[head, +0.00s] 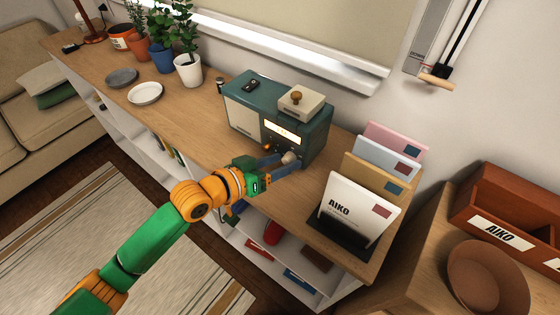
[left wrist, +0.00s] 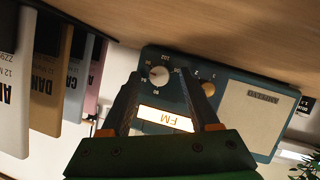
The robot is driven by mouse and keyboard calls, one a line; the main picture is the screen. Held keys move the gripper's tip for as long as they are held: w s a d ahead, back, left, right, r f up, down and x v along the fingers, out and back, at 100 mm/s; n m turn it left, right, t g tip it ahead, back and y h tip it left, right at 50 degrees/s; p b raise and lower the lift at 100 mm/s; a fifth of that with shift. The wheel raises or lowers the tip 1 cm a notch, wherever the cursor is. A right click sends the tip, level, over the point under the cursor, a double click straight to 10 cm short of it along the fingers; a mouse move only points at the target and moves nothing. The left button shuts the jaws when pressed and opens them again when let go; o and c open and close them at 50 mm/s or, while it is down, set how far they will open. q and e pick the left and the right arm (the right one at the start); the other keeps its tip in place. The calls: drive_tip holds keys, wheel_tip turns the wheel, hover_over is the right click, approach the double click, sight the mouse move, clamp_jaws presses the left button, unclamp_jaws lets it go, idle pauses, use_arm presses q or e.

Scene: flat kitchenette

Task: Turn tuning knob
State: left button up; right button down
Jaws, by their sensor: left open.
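The teal radio (head: 252,110) stands on the wooden shelf top, with a lit display and a cream speaker panel. Its large pale tuning knob (head: 289,157) is at the front's lower right. My left gripper (head: 287,163) reaches the radio's front with its fingers at the knob. In the left wrist view the radio is upside down, and the pale knob (left wrist: 159,77) with its scale marks shows between the two spread fingertips of the gripper (left wrist: 161,74). The fingers are open; I cannot tell whether either touches the knob. My right gripper is not in view.
A cream box with a brown knob (head: 300,102) rests on the radio. A letter rack (head: 345,238) stands close to the right.

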use_arm(q)
clamp_jaws()
drive_tip(key=shift+s+r+m+y+p, duration=0.1)
drive_tip(key=shift+r+m+y+p, duration=0.2)
drive_tip(key=shift+p, duration=0.55)
drive_tip(key=m+t+y+p, duration=0.1)
drive_tip(key=m+p, duration=0.1)
drive_tip(key=p, duration=0.1)
drive_tip(key=shift+s+d+p, duration=0.1)
drive_tip(key=shift+d+p, duration=0.05)
drive_tip(key=shift+p, duration=0.15)
drive_tip(key=shift+d+f+m+t+y+p, duration=0.1)
drive_tip(key=shift+m+t+y+p, duration=0.3)
drive_tip(key=shift+m+y+p, duration=0.45)
drive_tip(key=shift+s+d+f+m+t+y, duration=0.1)
drive_tip(key=shift+m+t+y, duration=0.15)
drive_tip(key=shift+m, duration=0.3)
drive_tip(key=shift+f+m+t+y, duration=0.1)
drive_tip(key=shift+m+t, duration=0.15)
drive_tip(key=shift+m, duration=0.25)
drive_tip(key=shift+d+f+m+t+y+b, duration=0.15)
drive_tip(key=shift+m+t+y+b, duration=0.45)
drive_tip(key=shift+m, duration=0.6)
drive_tip(key=shift+s+m+t+y+b, duration=0.1)
drive_tip(key=shift+m+t+y+b, duration=0.2)
drive_tip(key=shift+m+t+b, duration=0.65)
drive_tip(key=shift+m+g, duration=0.25)
drive_tip(key=shift+m, duration=0.2)
